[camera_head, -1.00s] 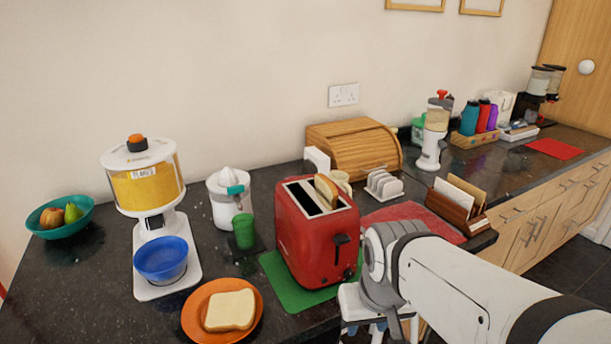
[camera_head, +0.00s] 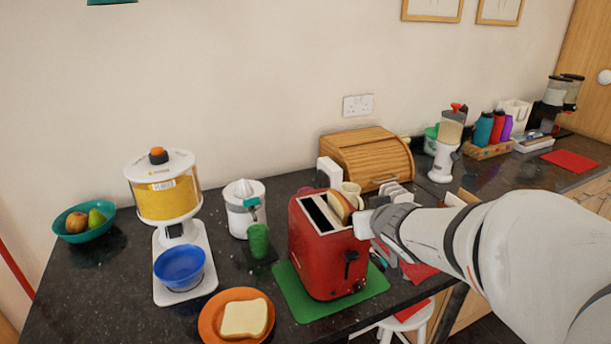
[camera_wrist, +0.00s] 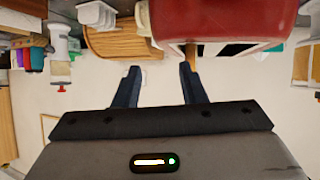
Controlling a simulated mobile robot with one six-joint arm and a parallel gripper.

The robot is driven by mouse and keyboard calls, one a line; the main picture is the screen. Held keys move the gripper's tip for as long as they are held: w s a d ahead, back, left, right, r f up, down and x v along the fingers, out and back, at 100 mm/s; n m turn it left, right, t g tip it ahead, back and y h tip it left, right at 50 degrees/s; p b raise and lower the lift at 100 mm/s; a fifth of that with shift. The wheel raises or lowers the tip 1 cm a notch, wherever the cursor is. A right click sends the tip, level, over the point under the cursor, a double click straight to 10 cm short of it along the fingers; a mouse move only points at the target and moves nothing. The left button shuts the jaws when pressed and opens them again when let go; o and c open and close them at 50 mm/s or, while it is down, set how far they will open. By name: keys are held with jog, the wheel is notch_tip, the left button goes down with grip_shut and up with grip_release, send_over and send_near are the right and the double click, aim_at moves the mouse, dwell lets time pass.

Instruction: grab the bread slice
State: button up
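One bread slice (camera_head: 341,208) stands upright in a slot of the red toaster (camera_head: 318,258), with its top sticking out. Another bread slice (camera_head: 244,318) lies flat on an orange plate (camera_head: 207,322) at the front. In the wrist view, which is upside down, the toaster (camera_wrist: 222,18) fills the top, and a narrow brown bit of the toaster's slice (camera_wrist: 190,52) shows near one fingertip. My gripper (camera_wrist: 160,68) is open, with nothing between its fingers. It is beside the toaster, apart from the slice as far as I can tell. In the head view my wrist hides the fingers.
A cereal dispenser (camera_head: 167,190) with a blue bowl (camera_head: 180,266), a juicer (camera_head: 243,207) and a green cup (camera_head: 258,240) stand left of the toaster. A wooden bread bin (camera_head: 368,158) is behind it. The toaster sits on a green mat (camera_head: 368,287).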

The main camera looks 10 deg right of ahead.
aim_at(339, 197)
jog(key=w+a+n+y, duration=0.1)
jog(key=w+a+r+t+y, duration=0.1)
jog(key=a+y, duration=0.1)
jog(key=shift+w+a+r+n+y, duration=0.1)
jog(key=shift+w+a+n+y, duration=0.1)
jog(key=shift+a+n+y, duration=0.15)
jog(key=x, duration=0.5)
jog(key=b+x, duration=0.1)
jog(key=x, duration=0.1)
jog(key=shift+w+d+r, duration=0.15)
jog(key=shift+w+d, duration=0.05)
jog(key=shift+w, duration=0.3)
grip_shut()
